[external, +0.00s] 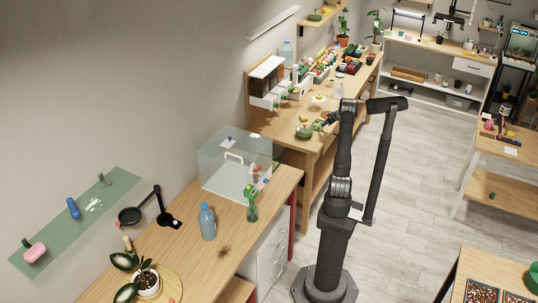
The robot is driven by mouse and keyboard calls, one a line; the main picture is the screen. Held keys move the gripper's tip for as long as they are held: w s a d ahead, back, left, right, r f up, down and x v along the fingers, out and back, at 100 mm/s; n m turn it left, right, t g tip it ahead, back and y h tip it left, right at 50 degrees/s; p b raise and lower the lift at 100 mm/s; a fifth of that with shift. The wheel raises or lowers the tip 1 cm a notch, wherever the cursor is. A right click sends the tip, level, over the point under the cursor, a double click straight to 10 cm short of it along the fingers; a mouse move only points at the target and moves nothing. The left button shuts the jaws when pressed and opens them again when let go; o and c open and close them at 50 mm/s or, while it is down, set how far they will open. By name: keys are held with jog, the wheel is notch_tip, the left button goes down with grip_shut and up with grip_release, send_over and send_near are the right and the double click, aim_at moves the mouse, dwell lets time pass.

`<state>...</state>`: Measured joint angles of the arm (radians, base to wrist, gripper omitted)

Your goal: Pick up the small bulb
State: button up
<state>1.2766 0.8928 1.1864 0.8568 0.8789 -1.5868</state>
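My gripper (329,121) is at the end of my black arm, low over the front part of the long wooden bench (290,128). It is small and dark here, and I cannot tell whether its fingers are open or shut, or whether they hold anything. A green rounded thing (303,133) lies on the bench just left of my gripper. A small yellowish thing (303,118) lies a little farther left and back. I cannot make out for certain which thing is the small bulb; it may be hidden or too small to tell.
A clear box (238,160), a blue bottle (207,221) and a green bottle (251,202) stand on the nearer desk.

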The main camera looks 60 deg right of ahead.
aim_at(319, 127)
jog(key=x, duration=0.5)
jog(key=shift+w+d, duration=0.1)
grip_shut()
